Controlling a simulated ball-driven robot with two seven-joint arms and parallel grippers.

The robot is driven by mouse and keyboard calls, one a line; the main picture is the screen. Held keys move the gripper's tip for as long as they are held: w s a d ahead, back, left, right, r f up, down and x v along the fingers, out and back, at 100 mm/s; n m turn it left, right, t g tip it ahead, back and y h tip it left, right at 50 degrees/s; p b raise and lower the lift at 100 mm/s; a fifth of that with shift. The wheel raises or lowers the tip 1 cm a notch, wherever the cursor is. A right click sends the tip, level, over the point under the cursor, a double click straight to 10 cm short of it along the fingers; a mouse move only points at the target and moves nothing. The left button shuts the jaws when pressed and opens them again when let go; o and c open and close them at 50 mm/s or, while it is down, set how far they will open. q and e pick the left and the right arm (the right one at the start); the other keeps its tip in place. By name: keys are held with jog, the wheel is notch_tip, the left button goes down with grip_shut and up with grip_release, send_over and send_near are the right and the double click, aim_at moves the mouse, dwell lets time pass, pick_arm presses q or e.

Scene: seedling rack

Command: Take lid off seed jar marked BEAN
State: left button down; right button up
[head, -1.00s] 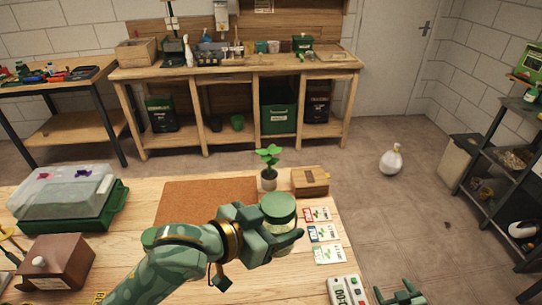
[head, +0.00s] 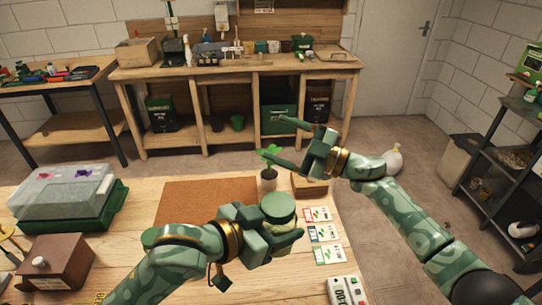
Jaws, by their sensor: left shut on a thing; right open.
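The seed jar (head: 283,222) has a wide, round green lid (head: 278,203), which is on it. My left gripper (head: 284,236) is shut on the jar at the table's right part and hides much of its body. The jar looks roughly upright. I cannot read any marking on it, nor tell whether it touches the table. My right gripper (head: 280,138) is open and empty, with its fingers pointing left. In the picture it is above and beyond the lid, near the small potted seedling.
The seedling pot (head: 268,181) and a wooden box (head: 308,186) stand just behind the jar, the box partly hidden by my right arm. Seed packets (head: 323,233) lie to the jar's right. A brown mat (head: 205,200) lies to its left. A covered propagator tray (head: 65,200) stands far left.

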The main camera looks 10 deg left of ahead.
jog(key=s+a+r+n+g+h, duration=0.3)
jog(key=s+a+r+n+g, duration=0.3)
jog(key=s+g, duration=0.1)
jog(key=r+n+t+h, duration=0.1)
jog(key=t+h, duration=0.2)
jog(key=h, duration=1.4)
send_over(272, 202)
jog(key=shift+a+r, duration=0.2)
jog(key=shift+a, duration=0.05)
jog(key=shift+d+f, duration=0.15)
jog(key=shift+f, duration=0.05)
notch_tip(272, 202, down, 8)
jog(key=shift+r, duration=0.15)
